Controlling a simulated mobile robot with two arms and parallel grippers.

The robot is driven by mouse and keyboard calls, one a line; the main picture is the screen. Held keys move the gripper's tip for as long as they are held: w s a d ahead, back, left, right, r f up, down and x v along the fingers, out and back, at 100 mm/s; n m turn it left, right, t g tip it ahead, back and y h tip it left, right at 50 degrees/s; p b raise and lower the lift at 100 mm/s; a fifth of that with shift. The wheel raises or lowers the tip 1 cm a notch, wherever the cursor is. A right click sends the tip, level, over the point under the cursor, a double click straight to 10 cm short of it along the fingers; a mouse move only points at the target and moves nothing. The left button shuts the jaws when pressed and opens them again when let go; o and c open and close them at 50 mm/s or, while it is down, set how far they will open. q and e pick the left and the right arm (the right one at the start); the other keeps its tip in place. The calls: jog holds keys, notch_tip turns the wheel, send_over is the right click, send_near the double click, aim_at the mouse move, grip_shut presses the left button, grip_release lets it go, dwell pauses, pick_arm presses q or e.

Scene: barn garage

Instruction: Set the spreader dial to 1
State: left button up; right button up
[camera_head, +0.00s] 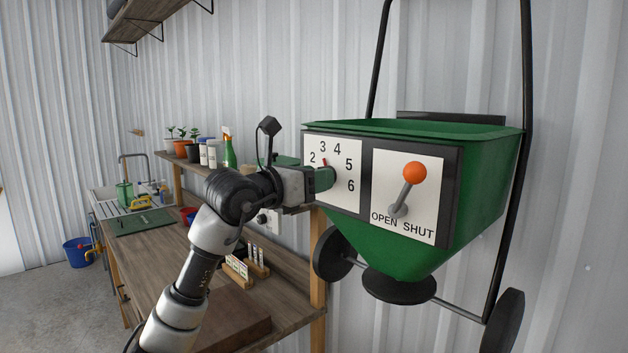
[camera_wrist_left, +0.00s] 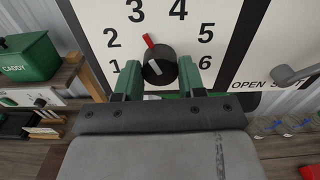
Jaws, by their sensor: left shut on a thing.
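The green spreader (camera_head: 430,240) hangs by the wall, with a white dial plate (camera_head: 348,198) numbered 2 to 6 in the head view. In the left wrist view the plate (camera_wrist_left: 225,15) also shows a 1. The black dial knob (camera_wrist_left: 160,62) has a red pointer (camera_wrist_left: 148,40), which points up and slightly left, between 2 and 3 and closer to 3. My left gripper (camera_wrist_left: 159,78) is shut on the knob, one green fingertip on each side. In the head view my left gripper (camera_head: 325,178) hides the knob and the 1. My right gripper is not in view.
Right of the dial is an OPEN/SHUT lever with an orange ball (camera_head: 414,173), leaning toward SHUT. A wooden workbench (camera_head: 165,255) lies below my left arm. A green caddy (camera_wrist_left: 27,57) stands left of the plate. Spreader wheels (camera_head: 503,322) hang below.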

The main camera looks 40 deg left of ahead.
pick_arm(q)
jog(key=shift+a+n+b, duration=0.1)
jog(key=shift+n+b, duration=2)
jog(key=shift+n, duration=5.4)
jog(key=o, duration=0.9)
jog(key=s+b, duration=0.1)
jog(key=s, duration=0.2)
jog(key=s+b, duration=0.2)
jog(key=s, duration=0.2)
jog(key=s+a+b, duration=0.1)
jog(key=s, duration=0.2)
jog(key=shift+s+b, duration=0.4)
jog(key=shift+f, duration=0.1)
